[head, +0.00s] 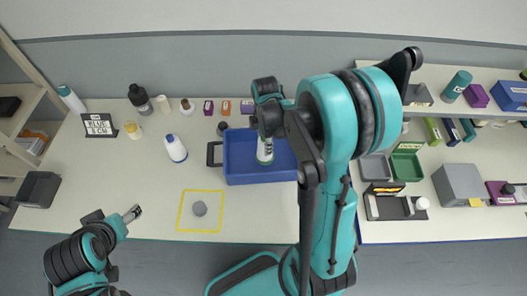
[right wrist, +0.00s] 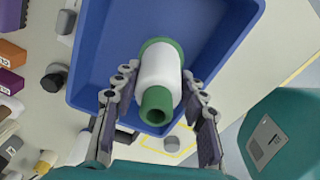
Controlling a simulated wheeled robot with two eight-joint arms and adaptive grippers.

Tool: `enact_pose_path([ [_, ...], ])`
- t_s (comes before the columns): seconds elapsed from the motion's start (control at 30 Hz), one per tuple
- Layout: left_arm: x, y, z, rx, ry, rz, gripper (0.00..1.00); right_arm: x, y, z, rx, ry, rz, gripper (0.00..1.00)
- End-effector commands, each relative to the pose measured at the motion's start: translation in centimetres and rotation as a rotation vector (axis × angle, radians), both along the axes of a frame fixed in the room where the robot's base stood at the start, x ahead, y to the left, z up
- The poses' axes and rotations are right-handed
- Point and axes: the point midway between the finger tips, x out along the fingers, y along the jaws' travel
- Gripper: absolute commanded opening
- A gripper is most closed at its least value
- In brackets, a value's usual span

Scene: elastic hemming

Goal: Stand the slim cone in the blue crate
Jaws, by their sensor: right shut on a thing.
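The slim cone (head: 264,152) is white with green ends. It also shows in the right wrist view (right wrist: 158,75), upright between the fingers of my right gripper (right wrist: 158,108). In the head view my right gripper (head: 268,122) is over the blue crate (head: 240,172), shut on the cone. The crate's blue floor and walls surround the cone in the right wrist view (right wrist: 104,50). I cannot tell whether the cone's base touches the crate floor. My left gripper (head: 132,214) is at the lower left of the table, away from the crate; its jaw opening is unclear.
A yellow square outline (head: 181,212) with a grey disc (head: 200,208) lies in front of the crate. Several small boxes and bottles line the back. A sign (head: 99,125) stands at the left.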

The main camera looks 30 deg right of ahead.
Motion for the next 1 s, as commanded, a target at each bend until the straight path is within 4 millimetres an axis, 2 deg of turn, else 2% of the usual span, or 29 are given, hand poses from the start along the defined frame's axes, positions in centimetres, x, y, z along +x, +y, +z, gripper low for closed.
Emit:
enact_pose_path([
  [0.03,0.0,0.0,-0.6,0.0,0.0,0.0,0.67,0.8,-0.1,-0.7,0.0,0.0,0.001,0.01],
  [0.17,0.0,0.0,-0.9,0.0,0.0,0.0,0.67,1.9,-0.2,-1.2,0.0,0.0,0.0,0.01],
  [0.27,0.0,0.0,-1.2,0.0,0.0,0.0,0.67,2.1,-0.2,-1.6,0.0,0.001,0.0,0.01],
  [0.5,0.0,0.0,-3.7,0.0,0.0,0.0,0.67,2.1,-0.2,-5.2,0.0,0.0,0.0,0.01],
  [0.9,0.0,0.0,-4.0,0.0,0.0,0.0,0.67,2.0,-0.2,-5.6,0.0,0.0,0.0,0.01],
  [0.93,0.0,0.0,-3.8,0.0,0.0,0.0,0.67,2.0,-0.2,-5.5,0.0,0.0,0.0,0.49],
  [1.0,0.0,0.0,-3.8,0.0,0.0,0.0,0.67,2.0,-0.2,-5.4,0.0,0.0,0.0,0.62],
])
